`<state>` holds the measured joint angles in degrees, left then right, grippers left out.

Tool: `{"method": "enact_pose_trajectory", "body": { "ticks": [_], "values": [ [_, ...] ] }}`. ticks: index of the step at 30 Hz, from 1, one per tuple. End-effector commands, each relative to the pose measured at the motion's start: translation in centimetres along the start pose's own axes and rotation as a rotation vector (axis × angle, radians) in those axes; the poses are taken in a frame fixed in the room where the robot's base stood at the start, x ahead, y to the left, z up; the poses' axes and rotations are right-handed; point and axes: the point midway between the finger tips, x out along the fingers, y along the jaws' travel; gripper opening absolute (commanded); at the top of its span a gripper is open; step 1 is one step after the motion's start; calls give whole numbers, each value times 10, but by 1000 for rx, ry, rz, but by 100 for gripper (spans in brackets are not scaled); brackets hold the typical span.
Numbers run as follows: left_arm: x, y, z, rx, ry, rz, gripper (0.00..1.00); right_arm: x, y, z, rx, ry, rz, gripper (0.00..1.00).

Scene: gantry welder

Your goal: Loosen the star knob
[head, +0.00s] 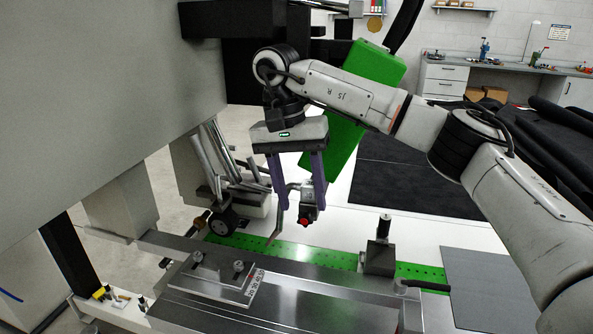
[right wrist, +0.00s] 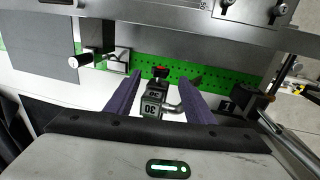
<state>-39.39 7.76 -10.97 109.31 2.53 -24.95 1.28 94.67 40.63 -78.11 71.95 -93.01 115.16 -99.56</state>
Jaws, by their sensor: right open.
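My right gripper (head: 300,200) points down with its two purple fingers apart. Between and just beyond the fingertips is a dark block marked "30" (right wrist: 153,105) with a bent grey tube at its side; I see no clear contact with the fingers. A small red part (head: 305,222) sits at the block's lower end and also shows in the right wrist view (right wrist: 160,72). It may be the star knob, but its shape is too small to tell. A round black part (head: 228,220) sits to the left in the head view. My left gripper is not in view.
A steel table with a bolted plate (head: 215,280) lies below. A green perforated strip (head: 340,258) runs behind it, with a black-topped post (head: 380,245) on the right. A large grey machine body (head: 90,90) fills the left. A green beam (head: 375,70) stands behind my right arm.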

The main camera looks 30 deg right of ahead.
Motion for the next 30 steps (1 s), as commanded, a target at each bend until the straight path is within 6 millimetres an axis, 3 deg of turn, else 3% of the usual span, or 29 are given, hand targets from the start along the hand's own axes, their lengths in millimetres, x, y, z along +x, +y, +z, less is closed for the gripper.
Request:
{"method": "enact_pose_trajectory", "body": {
  "ticks": [6,12,26,30],
  "values": [
    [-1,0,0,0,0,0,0,-44,0,0,1,4,-2,48],
    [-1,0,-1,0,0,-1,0,-68,0,0,1,2,0,48],
    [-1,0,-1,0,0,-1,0,-75,0,0,5,1,0,48],
    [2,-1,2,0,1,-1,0,-73,-1,2,114,16,1,48]
  ]
}}
